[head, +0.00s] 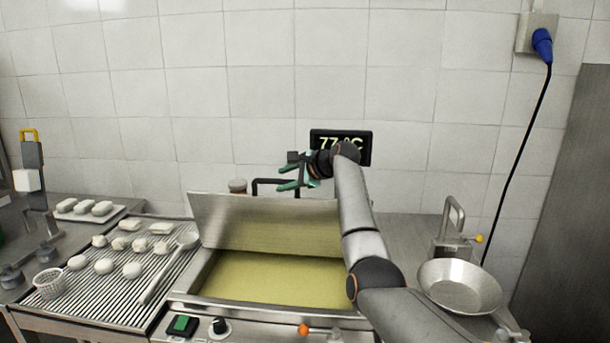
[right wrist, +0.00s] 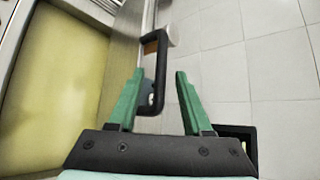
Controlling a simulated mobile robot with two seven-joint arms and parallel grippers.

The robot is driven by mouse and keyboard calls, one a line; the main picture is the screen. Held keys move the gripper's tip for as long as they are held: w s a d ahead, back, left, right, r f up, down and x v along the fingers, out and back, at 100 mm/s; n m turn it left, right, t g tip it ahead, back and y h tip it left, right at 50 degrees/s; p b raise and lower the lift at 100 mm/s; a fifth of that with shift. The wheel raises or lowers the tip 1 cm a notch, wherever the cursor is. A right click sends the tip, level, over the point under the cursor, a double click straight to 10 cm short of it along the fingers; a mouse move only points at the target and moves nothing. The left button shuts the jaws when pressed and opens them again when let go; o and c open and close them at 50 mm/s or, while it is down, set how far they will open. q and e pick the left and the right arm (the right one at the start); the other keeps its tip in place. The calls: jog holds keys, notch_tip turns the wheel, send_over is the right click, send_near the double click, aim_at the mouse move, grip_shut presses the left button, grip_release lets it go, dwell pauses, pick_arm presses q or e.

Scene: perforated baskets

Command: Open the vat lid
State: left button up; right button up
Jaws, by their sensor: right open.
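The vat (head: 190,299) is a steel basin of yellow liquid in the middle of the head view. Its steel lid (head: 225,207) is raised at the back edge and stands tilted up, so the liquid is exposed. The lid's black bar handle (head: 262,181) shows over its top edge and also in the right wrist view (right wrist: 161,60). My right gripper (head: 283,177) is open and empty by the handle. In the right wrist view the handle appears between the green fingers (right wrist: 160,74); I cannot tell if they touch it. My arm hides the lid's right end. My left gripper is out of view.
A ribbed drainer (head: 120,285) with several white pieces, a ladle (head: 168,268) and a small basket (head: 49,283) is left of the vat. A temperature display (head: 362,143) is behind my gripper, against the tiled wall.

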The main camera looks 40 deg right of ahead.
jog(key=b+v, duration=0.1)
jog(key=v, duration=0.7)
jog(key=shift+b, duration=0.4)
jog(key=shift+s, duration=0.1)
